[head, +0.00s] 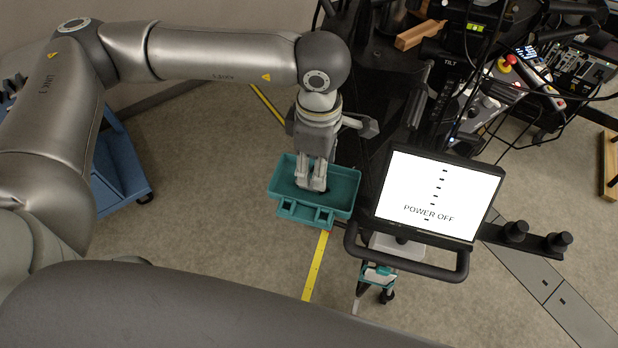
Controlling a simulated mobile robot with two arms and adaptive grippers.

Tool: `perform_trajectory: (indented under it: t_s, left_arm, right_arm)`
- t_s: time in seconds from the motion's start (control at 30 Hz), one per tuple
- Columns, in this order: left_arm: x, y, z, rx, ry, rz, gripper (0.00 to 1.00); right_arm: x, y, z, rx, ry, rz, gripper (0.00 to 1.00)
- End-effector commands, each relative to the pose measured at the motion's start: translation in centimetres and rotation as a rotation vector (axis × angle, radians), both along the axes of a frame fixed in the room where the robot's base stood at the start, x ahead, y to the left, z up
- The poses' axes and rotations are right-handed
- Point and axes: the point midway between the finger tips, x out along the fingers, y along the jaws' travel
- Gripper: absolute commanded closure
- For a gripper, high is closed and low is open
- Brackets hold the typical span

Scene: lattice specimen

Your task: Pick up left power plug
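My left gripper (312,184) comes down from above into the teal tray (345,184). Its fingertips are close together, low over the tray's floor. Whether they are fully shut or hold something is too small to tell. A small dark patch shows beside the fingertips, and I cannot tell what it is. I cannot make out a power plug; the gripper covers part of the tray. The tray has two small square openings on its front edge. My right gripper is not in view.
A monitor (440,192) reading "POWER OFF" stands right of the tray, with a dark handlebar (405,262) below it. Cables and a control panel with a red knob (507,62) fill the upper right. A blue cart (118,165) stands left. Floor between cart and tray is clear.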

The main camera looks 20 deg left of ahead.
Motion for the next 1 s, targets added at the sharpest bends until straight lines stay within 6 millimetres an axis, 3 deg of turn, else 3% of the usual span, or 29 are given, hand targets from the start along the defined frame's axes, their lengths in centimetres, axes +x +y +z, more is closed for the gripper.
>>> perform_trajectory:
  t_s: [0.4,0.7,1.0]
  left_arm:
    - [-0.6,0.1,-4.6,0.000,0.002,0.002,0.55]
    - [-0.5,0.0,-5.3,-0.001,0.000,0.001,0.55]
    - [-0.5,0.0,-5.2,-0.001,0.000,0.001,0.93]
  right_arm:
    - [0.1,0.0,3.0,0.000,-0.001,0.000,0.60]
    - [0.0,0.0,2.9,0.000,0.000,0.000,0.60]
    - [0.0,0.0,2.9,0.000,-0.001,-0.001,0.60]
